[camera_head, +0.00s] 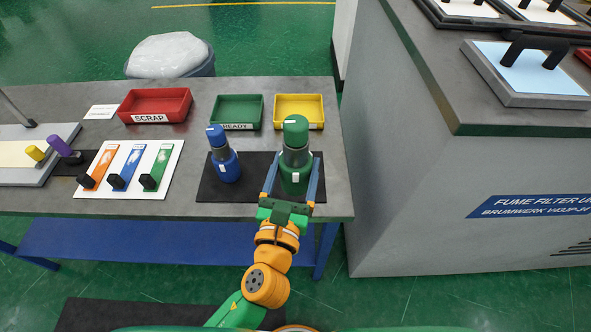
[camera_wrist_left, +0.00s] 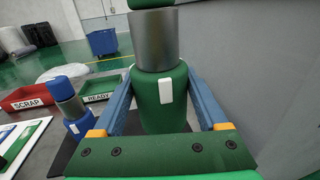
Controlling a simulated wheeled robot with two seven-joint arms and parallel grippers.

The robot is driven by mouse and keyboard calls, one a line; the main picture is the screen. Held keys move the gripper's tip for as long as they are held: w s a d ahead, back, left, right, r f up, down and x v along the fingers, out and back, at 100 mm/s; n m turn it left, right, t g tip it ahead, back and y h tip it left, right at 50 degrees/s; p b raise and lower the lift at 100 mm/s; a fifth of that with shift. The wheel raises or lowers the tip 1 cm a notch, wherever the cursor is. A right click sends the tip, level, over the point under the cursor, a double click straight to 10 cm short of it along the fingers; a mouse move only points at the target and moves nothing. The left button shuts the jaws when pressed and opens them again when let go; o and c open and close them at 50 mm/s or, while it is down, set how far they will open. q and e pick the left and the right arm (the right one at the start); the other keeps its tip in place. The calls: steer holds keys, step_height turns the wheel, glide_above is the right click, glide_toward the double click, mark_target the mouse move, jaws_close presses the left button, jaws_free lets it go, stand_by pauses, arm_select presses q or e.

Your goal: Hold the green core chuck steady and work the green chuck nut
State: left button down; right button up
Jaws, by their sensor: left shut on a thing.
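The green core chuck (camera_head: 295,180) stands upright on a black mat at the right end of the bench. It has a green body with a white label, a grey metal collar and a green cap on top, which appears to be the green chuck nut (camera_head: 296,128). My left gripper (camera_head: 294,165) is shut on the chuck's body, one blue finger on each side. In the left wrist view the chuck body (camera_wrist_left: 160,105) fills the space between the fingers, and only the lower edge of the nut (camera_wrist_left: 150,3) shows. My right gripper is in neither view.
A blue chuck (camera_head: 226,165) stands close left on the same mat (camera_head: 212,190). Behind are red SCRAP (camera_head: 155,118), green READY (camera_head: 237,125) and yellow (camera_head: 299,125) trays. A white board (camera_head: 118,190) with coloured strips lies left. A large grey cabinet (camera_head: 430,190) stands right.

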arm_select(q)
steer(key=shift+w+r+p, duration=0.15)
steer(key=shift+w+p, duration=0.15)
steer(key=shift+w, duration=1.1)
steer(key=w, duration=0.8)
steer(key=shift+w, duration=0.35)
steer(key=shift+f, duration=0.25)
steer(key=shift+f+b, duration=0.7)
steer(key=shift+b, duration=0.15)
steer(key=shift+f+b, duration=0.3)
steer(key=shift+f, duration=0.05)
steer(key=shift+f+b, duration=1.55)
steer(key=shift+f, duration=0.25)
steer(key=shift+f+b, duration=0.65)
steer(key=shift+f+b, duration=2.5)
steer(key=shift+f, duration=0.35)
